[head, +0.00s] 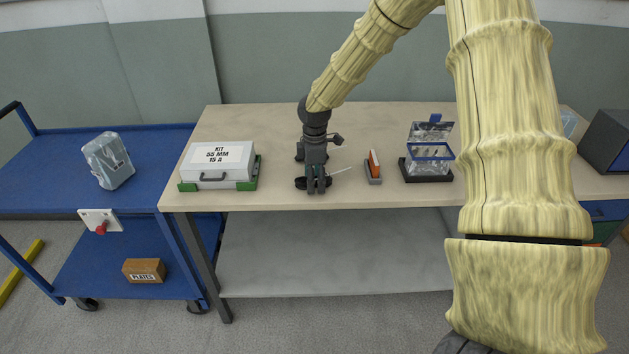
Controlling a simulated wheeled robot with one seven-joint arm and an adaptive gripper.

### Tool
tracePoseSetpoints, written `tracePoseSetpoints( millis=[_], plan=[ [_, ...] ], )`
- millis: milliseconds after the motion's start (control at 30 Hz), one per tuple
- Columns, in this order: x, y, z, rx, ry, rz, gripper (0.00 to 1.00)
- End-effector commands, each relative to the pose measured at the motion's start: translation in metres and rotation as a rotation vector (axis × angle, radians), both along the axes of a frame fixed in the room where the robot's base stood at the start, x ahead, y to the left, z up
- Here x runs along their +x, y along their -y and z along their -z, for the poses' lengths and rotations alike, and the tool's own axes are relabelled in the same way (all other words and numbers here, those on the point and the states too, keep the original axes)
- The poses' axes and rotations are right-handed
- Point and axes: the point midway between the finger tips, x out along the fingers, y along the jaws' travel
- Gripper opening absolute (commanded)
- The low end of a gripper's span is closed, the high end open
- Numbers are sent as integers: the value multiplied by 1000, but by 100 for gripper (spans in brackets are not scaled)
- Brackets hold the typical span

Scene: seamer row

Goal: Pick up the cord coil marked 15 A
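My gripper (317,188) points down at the front of the table, left of its middle. A low black object, probably a cord coil (301,184), lies at the fingertips and shows on both sides of them. The fingers cover its middle. A thin white strip (342,170) sticks out to the right of it. No 15 A marking on the coil is readable. The fingers look close together, but whether they grip the coil cannot be told.
A white case marked "KIT 55 MM 15 A" (218,160) stands left on the table (268,127). An orange and grey item (374,168) and a clear box with a blue frame (430,150) stand right. A blue cart (50,185) adjoins the table's left end.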

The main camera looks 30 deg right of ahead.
Motion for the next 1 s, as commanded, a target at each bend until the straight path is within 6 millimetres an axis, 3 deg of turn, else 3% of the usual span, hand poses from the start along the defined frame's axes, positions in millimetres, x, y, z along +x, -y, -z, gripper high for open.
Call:
tracePoseSetpoints(
  millis=[167, 467, 767, 1000],
  plan=[
    [0, 0, 0, 0, 0, 0, 59],
    [0, 0, 0, 0, 0, 0, 6],
    [0, 0, -2, 0, 1, 0, 6],
    [1, 0, -19, 0, 2, -1, 6]
  ],
)
